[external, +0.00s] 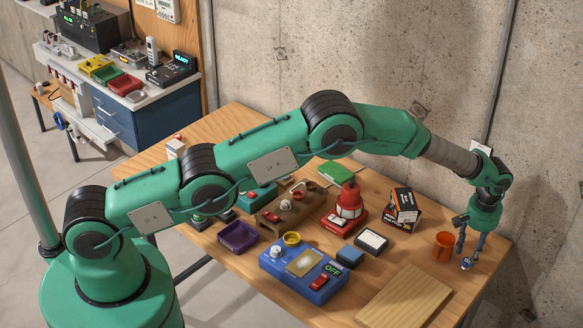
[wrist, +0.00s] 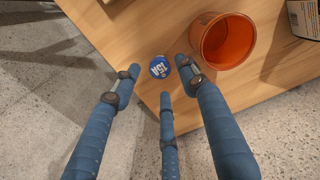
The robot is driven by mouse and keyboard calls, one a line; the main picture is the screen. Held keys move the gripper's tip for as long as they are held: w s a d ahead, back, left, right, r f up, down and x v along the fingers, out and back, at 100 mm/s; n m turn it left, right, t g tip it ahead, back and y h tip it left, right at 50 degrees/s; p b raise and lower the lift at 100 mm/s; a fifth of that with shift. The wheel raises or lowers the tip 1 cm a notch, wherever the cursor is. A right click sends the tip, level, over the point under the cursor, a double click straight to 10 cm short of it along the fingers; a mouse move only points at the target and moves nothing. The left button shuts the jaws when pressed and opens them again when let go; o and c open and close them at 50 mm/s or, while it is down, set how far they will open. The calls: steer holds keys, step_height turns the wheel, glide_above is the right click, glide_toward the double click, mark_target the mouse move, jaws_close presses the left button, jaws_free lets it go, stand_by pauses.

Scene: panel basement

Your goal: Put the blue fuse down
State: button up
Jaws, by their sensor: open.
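The blue fuse (wrist: 159,67), a small round piece with a 15A label, shows in the wrist view on the wooden table near its edge. In the external view it is small and largely hidden by the fingers. My gripper (wrist: 159,80) has three blue fingers, spread open, with their tips around the fuse and gaps showing between them and it. In the external view my gripper (external: 466,253) points down at the table's right end, beside the orange cup (external: 443,247).
The orange cup (wrist: 222,40) stands close to the right of my fingers in the wrist view. A wooden board (external: 405,298), a blue box with switches (external: 303,272) and stacked small boxes (external: 402,210) are on the table (external: 480,250). The table edge is close by.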

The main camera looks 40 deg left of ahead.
mark_target(467, 260)
step_height(467, 260, up, 9)
stand_by(0.5)
stand_by(0.3)
